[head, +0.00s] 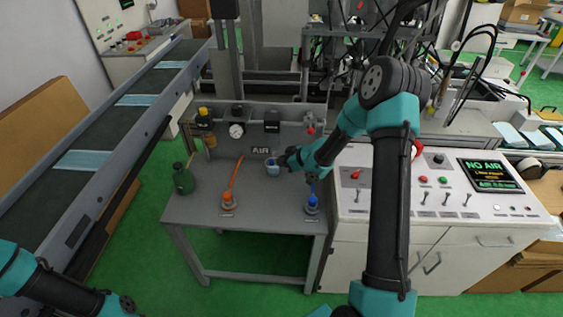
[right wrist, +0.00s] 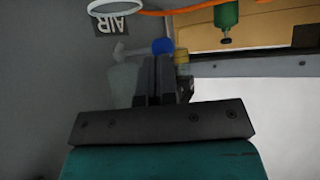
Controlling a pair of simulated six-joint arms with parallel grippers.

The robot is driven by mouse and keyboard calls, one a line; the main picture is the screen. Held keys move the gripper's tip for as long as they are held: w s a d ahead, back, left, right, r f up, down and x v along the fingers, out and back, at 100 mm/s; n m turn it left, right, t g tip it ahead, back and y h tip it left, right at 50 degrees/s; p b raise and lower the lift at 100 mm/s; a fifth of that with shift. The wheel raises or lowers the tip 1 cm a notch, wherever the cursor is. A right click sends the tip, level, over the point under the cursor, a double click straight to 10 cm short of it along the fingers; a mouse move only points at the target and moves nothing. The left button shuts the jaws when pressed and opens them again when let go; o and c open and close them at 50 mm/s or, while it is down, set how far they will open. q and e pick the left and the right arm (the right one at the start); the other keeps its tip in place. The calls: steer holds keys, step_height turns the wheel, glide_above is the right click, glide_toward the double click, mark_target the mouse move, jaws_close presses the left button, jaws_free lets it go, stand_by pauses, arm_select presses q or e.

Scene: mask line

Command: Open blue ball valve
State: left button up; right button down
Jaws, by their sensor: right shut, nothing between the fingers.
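A blue valve handle (head: 312,200) stands upright on a round base near the front right of the grey bench. My right gripper (head: 286,160) is above the bench, behind and left of that handle, beside a pale cup-like piece with blue in it (head: 272,167). Its fingers (right wrist: 155,72) are shut and hold nothing. In the right wrist view, a round blue part (right wrist: 162,46) shows just past the fingertips; I cannot tell whether they touch. A yellow piece (right wrist: 182,62) is partly hidden behind them. Only part of my left arm shows at lower left; its gripper is not visible.
An orange valve (head: 228,200) with an orange hose and a green bottle (head: 184,179) stand on the bench's left. A back panel with an AIR label (head: 265,150) rises behind. A control cabinet with switches and a NO AIR screen (head: 485,174) is right.

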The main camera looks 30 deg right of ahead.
steer(key=s+a+v, duration=0.1)
steer(key=a+v, duration=0.1)
steer(key=v, duration=1)
steer(key=shift+s+d+r, duration=0.15)
steer(key=shift+s+r, duration=0.1)
steer(key=shift+s, duration=0.2)
steer(key=s+a+f+m+g, duration=0.1)
steer(key=a+f+m, duration=0.1)
steer(key=a+f, duration=0.2)
steer(key=s+a+f+m+g+h, duration=0.1)
steer(key=a+f+m, duration=0.1)
steer(key=a+f, duration=0.2)
steer(key=s+a+f+m+g, duration=0.1)
steer(key=s+a+f+m, duration=0.1)
steer(key=a+f, duration=0.2)
step_height(320, 180, down, 2)
steer(key=shift+s+a+f+h, duration=0.1)
steer(key=shift+a+f+h, duration=0.1)
steer(key=shift+f+h, duration=0.1)
steer(key=s+a+f+m+g, duration=0.1)
steer(key=s+a+f+g, duration=0.1)
steer(key=s, duration=0.4)
steer(key=s+a+f+m+g+h, duration=0.1)
steer(key=s+a+f+g, duration=0.2)
steer(key=s+a+f, duration=0.2)
steer(key=s+a, duration=0.1)
steer(key=s, duration=0.1)
steer(key=shift+s+a+f+m+g, duration=0.25)
steer(key=shift+s+m+g, duration=0.05)
steer(key=shift+s+m, duration=0.1)
